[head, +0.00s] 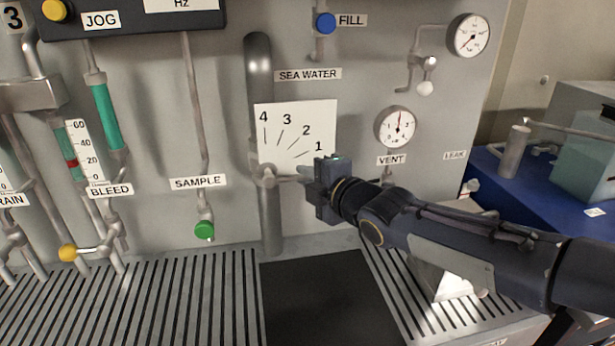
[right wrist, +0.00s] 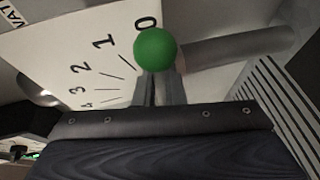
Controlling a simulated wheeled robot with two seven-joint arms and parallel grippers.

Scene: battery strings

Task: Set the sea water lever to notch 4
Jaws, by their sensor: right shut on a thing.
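The sea water lever (head: 290,177) reaches right from its pivot on the grey vertical pipe (head: 268,225), about level, below the 1 mark. The white notch plate (head: 300,120) behind it shows 4, 3, 2 and 1 in the head view; the right wrist view also shows 0, right beside the lever's green ball knob (right wrist: 155,48). My right gripper (head: 310,176) is at the lever's outer end, shut on the knob; its fingers (right wrist: 158,85) meet the ball in the right wrist view. The gripper hides the 0 mark in the head view. My left gripper is out of view.
The vent gauge (head: 396,127) is right of the plate, above my right arm. The sample valve's green knob (head: 204,230) hangs at left. The slotted grating (head: 140,300) and a dark panel (head: 320,300) lie below.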

